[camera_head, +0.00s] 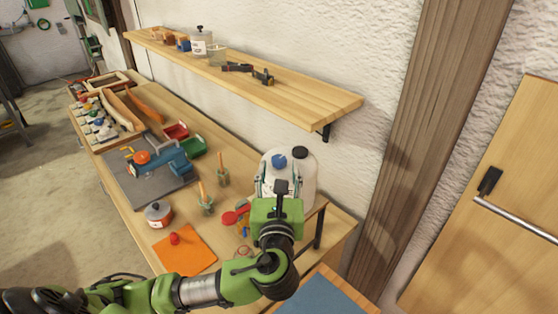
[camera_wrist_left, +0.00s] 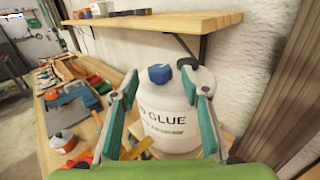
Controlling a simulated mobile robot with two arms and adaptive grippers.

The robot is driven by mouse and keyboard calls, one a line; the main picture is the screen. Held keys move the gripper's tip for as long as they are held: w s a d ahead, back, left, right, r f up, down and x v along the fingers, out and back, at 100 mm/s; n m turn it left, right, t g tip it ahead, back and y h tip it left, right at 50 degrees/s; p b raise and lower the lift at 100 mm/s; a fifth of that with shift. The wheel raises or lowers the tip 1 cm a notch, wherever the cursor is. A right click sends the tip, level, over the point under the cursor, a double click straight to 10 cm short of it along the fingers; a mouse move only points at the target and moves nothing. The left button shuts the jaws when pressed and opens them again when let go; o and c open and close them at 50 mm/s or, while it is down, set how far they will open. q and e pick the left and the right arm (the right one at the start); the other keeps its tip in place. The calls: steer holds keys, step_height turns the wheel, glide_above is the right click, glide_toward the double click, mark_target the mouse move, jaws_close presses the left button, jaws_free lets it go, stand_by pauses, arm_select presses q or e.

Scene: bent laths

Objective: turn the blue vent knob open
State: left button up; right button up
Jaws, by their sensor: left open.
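A white glue jug (camera_head: 306,185) stands near the right end of the workbench; its lettering reads "GLUE" in the left wrist view (camera_wrist_left: 163,115). The blue vent knob (camera_head: 279,161) sits on its top, and it also shows in the left wrist view (camera_wrist_left: 161,74). A black cap (camera_head: 300,152) sits beside the knob. My left gripper (camera_head: 280,174) is open in front of the jug. In the left wrist view its fingers (camera_wrist_left: 161,82) stand apart on either side of the knob, with visible gaps. I cannot tell whether the fingertips reach the knob's depth. My right gripper is not in view.
A wooden shelf (camera_head: 310,96) runs along the wall above the bench. A wooden post (camera_head: 420,130) stands to the right.

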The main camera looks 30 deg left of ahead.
arm_select(q)
steer(key=v, duration=0.7)
steer(key=shift+s, duration=0.1)
